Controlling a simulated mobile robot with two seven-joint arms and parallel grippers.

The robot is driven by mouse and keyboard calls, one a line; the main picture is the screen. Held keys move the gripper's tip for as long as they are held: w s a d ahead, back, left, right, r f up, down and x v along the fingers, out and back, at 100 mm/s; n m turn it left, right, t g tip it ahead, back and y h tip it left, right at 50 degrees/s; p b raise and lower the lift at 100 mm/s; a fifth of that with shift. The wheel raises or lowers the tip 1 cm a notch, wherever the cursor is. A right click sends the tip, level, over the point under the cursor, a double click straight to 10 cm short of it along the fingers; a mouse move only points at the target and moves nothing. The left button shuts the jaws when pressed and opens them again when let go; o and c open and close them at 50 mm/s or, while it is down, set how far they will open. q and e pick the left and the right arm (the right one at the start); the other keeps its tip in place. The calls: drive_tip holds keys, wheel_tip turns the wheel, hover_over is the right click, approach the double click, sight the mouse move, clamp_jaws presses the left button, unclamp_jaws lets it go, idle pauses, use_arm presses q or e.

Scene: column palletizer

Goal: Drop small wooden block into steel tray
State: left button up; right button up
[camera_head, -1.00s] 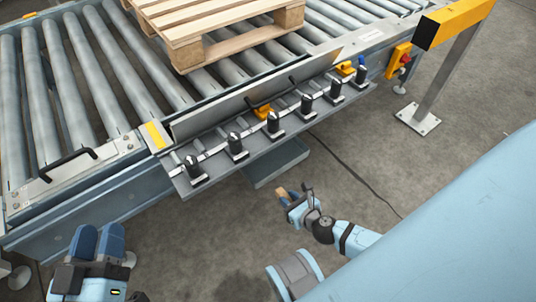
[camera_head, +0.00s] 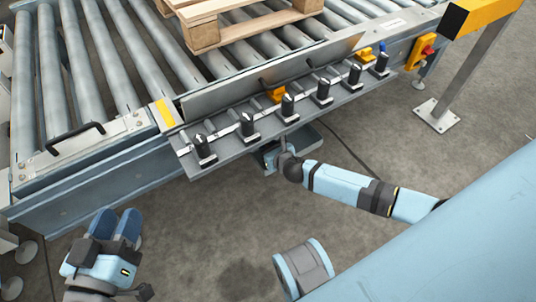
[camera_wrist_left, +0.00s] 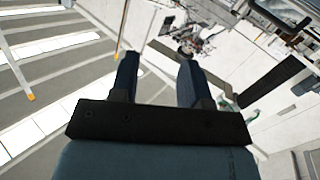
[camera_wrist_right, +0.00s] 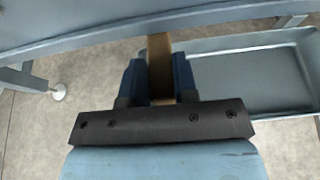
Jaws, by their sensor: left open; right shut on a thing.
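In the right wrist view the small wooden block (camera_wrist_right: 159,66) is upright between the fingers of my right gripper (camera_wrist_right: 159,78), which is shut on it. The steel tray (camera_wrist_right: 250,77) is grey, shallow and bare where visible, just right of the block. In the head view the tray (camera_head: 314,136) lies low under the conveyor's front ledge, partly covered by my right gripper (camera_head: 275,155); the block cannot be made out there. My left gripper (camera_head: 127,225) is open and empty at the lower left, away from the tray; its fingers also show in the left wrist view (camera_wrist_left: 158,80).
A roller conveyor (camera_head: 105,75) with a wooden pallet (camera_head: 240,22) stands behind. Its front ledge (camera_head: 225,158) carries several black-topped posts above the tray. A yellow-topped post (camera_head: 450,85) stands at right. The floor in front is clear.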

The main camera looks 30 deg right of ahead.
wheel_tip(320, 180, down, 4)
drive_tip(key=shift+s+r+b, duration=0.15)
drive_tip(key=shift+b, duration=0.8)
use_arm(q)
drive_tip(key=shift+w+a+f+m, duration=0.3)
drive_tip(key=shift+w+f+m, duration=0.15)
drive_tip(key=shift+w+m, duration=0.15)
use_arm(e)
drive_tip(key=shift+r, duration=0.15)
drive_tip(key=shift+f, duration=0.65)
use_arm(q)
drive_tip(key=shift+w+r+t, duration=0.1)
drive_tip(key=shift+t, duration=0.2)
use_arm(e)
drive_tip(key=o, duration=1)
drive_tip(key=shift+c, duration=0.2)
drive_tip(key=shift+r, duration=0.1)
